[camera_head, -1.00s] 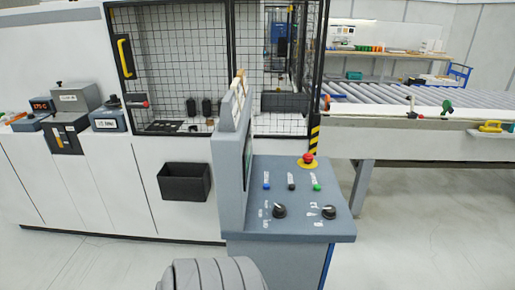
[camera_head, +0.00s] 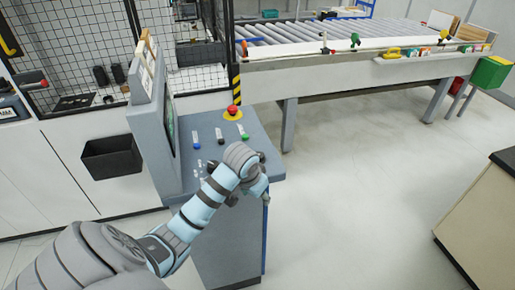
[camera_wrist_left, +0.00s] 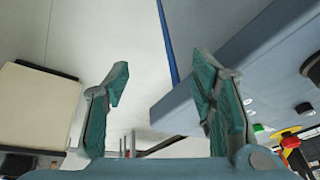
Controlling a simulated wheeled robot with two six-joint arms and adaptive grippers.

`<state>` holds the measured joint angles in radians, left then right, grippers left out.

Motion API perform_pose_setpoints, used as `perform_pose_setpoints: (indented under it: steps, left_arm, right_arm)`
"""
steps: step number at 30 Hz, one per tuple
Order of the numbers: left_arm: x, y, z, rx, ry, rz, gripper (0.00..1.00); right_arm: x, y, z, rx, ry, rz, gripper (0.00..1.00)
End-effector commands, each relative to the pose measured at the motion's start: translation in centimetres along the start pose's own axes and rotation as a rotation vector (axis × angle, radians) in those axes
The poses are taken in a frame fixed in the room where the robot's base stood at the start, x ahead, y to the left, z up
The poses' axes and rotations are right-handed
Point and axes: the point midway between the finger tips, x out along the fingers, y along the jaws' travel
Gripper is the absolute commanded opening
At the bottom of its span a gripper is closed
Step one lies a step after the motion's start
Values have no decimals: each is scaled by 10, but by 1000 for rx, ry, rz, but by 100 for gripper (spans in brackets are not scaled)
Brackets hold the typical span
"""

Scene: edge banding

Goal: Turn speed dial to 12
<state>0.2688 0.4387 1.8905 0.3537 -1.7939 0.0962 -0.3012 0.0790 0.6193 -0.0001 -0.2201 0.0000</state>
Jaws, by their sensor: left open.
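The grey control console (camera_head: 236,232) stands in front of me in the head view. Its sloped top bears a dark dial (camera_head: 212,166) on the left; a second dark dial (camera_head: 262,157) shows partly behind my left arm. Their markings are too small to read. My left gripper (camera_head: 250,193) is at the console's front right edge, largely hidden by its own wrist. In the left wrist view my left gripper (camera_wrist_left: 165,90) is open with nothing between its fingers. The console (camera_wrist_left: 255,65) lies to the right there. My right gripper is out of view.
An upright panel (camera_head: 150,132) rises at the console's left. A roller conveyor (camera_head: 330,38) is behind. Floor right of the console is clear.

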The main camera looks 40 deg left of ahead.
Motion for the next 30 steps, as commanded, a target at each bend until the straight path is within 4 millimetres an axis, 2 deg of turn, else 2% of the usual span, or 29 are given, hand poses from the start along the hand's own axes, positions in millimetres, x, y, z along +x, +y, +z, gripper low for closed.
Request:
perform_pose_setpoints:
  steps: [1, 6, 9, 12, 14, 17, 24, 27, 30]
  left_arm:
    - [-21, -15, -24, -17, 12, -10, 51]
    - [-74, -61, -81, -113, 24, -1, 51]
    - [-103, -81, -101, -161, 34, 14, 51]
    - [-116, -91, -110, -187, 37, 26, 51]
    - [-113, -92, -111, -192, 36, 29, 51]
    - [-94, -90, -112, -192, 34, 31, 51]
    - [-23, -88, -114, -192, 33, 31, 51]
    - [0, -88, -115, -191, 34, 30, 51]
    - [15, -88, -117, -191, 36, 30, 51]
  right_arm:
    - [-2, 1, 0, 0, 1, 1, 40]
    - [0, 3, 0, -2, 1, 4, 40]
    - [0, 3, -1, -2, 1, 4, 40]
    - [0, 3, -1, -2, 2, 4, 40]
    - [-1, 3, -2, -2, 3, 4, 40]
    - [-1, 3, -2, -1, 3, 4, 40]
    - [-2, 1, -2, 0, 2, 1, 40]
    - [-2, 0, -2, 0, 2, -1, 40]
    - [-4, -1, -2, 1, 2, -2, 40]
